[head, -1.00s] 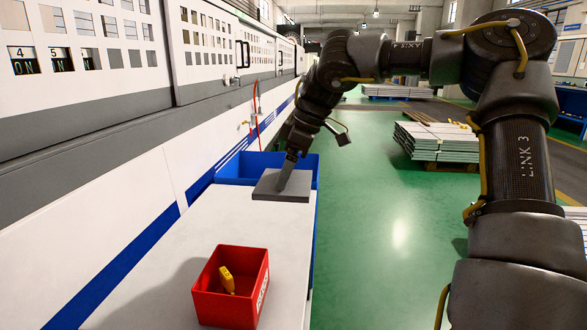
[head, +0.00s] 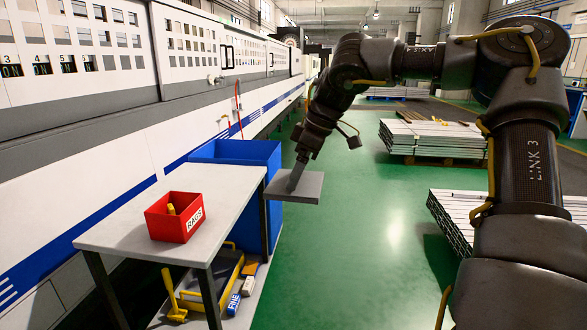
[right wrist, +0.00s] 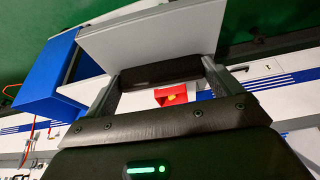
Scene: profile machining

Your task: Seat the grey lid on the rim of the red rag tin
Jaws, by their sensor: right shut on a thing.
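The red rag tin (head: 173,223) is an open box with a RAGS label, standing on the grey-white table top. A yellow thing (head: 171,209) shows inside it. The grey lid (head: 311,188) is a flat square plate in my right gripper (head: 297,178). It is held roughly level, beyond the table's right edge and apart from the tin. In the right wrist view the lid (right wrist: 150,36) spans the fingers (right wrist: 161,67), and the red tin (right wrist: 166,97) shows small behind them. My left gripper is not in view.
The table top (head: 225,185) is clear around the tin. A blue bin (head: 255,155) stands behind the table. A lower shelf holds a tray (head: 215,280) and a blue FINE box (head: 234,303). Stacked profiles (head: 432,138) lie on the green floor at right.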

